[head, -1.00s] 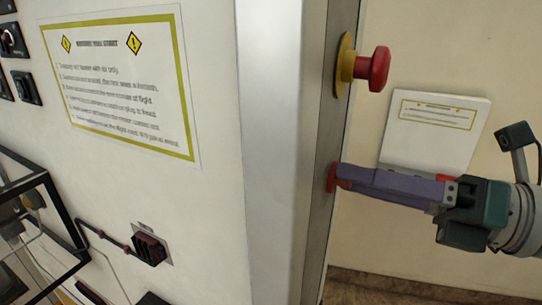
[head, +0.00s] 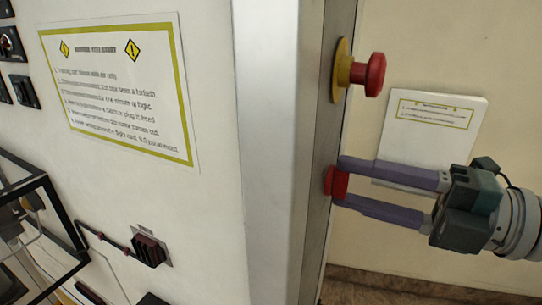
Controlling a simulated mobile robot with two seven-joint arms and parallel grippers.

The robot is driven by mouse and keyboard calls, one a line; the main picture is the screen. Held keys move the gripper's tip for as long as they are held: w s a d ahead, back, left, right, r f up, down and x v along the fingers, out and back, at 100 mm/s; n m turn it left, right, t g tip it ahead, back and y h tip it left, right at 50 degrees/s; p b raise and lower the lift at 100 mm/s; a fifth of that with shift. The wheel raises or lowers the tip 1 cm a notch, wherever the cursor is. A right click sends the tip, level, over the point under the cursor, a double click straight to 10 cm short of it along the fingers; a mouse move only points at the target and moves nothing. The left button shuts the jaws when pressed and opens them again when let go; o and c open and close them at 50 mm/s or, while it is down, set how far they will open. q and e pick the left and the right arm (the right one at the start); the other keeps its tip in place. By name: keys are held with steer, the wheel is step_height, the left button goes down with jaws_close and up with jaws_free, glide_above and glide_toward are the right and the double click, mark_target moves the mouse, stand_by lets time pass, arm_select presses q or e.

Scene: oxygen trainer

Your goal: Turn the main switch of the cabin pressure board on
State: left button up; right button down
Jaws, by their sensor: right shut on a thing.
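A red knob (head: 336,184), which I take to be the main switch, sits on the narrow grey side face of the cabinet (head: 310,220). My right gripper (head: 342,181) reaches it from the right and is shut on it, one purple finger at its upper side and one at its lower side. The fingertips hide part of the knob, and I see no mark that tells its position. My left gripper is not in view.
A red mushroom button (head: 375,75) on a yellow base sticks out of the same side face, just above my right gripper. A white notice sheet (head: 430,135) is behind the gripper. The cabinet front carries an instruction sign (head: 120,90), a dark socket (head: 150,251) and black switches (head: 24,89).

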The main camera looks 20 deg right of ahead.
steer(key=shift+f+m+p, duration=0.15)
steer(key=shift+m+p, duration=0.4)
steer(key=shift+m, duration=4.35)
steer(key=shift+c, duration=1.8)
jaws_free()
steer(key=shift+s, duration=0.1)
steer(key=b+v, duration=0.2)
steer(key=v, duration=0.7)
steer(key=shift+s+d, duration=0.25)
steer(key=shift+d, duration=0.05)
